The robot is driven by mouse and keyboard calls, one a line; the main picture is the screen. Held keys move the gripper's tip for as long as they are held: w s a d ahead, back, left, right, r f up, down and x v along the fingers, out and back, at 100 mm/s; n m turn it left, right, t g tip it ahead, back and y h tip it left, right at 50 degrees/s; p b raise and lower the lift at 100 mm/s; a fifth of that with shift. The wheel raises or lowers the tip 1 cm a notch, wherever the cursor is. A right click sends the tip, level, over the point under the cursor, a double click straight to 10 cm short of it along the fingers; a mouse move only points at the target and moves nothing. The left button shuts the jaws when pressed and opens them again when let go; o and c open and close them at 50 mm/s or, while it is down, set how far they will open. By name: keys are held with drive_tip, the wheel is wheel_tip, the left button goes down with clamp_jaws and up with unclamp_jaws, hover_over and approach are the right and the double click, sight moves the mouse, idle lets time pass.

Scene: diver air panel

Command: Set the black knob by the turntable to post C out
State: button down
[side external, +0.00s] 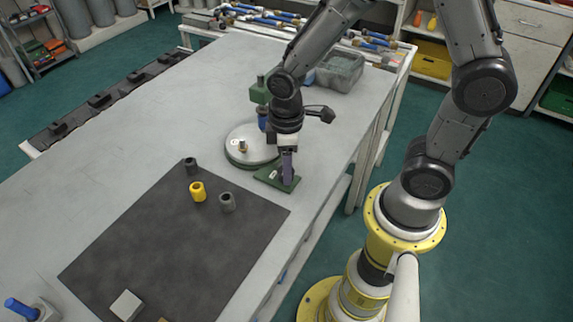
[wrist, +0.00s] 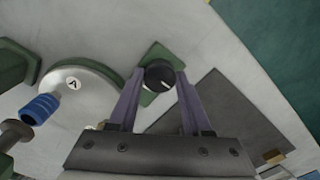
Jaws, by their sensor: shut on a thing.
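The black knob (wrist: 160,75) sits on a small green plate (side external: 277,180) at the table's right edge, close to the turntable (side external: 240,157). A pale pointer line shows on the knob's top. My gripper (side external: 288,180) points down over the plate, with its purple fingers on both sides of the knob and shut on it; in the side view they hide the knob. The turntable is a pale disc on a green base. In the wrist view its disc (wrist: 95,97) bears a white round label with a letter like an A, and a blue fitting (wrist: 40,108) is beside the label.
A dark mat (side external: 170,245) lies to the front left, with a yellow cylinder (side external: 198,191), a grey cylinder (side external: 227,202) and a dark cylinder (side external: 190,165) on it. A grey bin (side external: 340,70) and several blue-ended hoses stand at the back.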

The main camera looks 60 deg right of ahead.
drive_tip(key=shift+w+r, duration=0.1)
idle(0.3)
drive_tip(key=shift+c, duration=1.7)
unclamp_jaws()
wheel_tip(320, 180, up, 14)
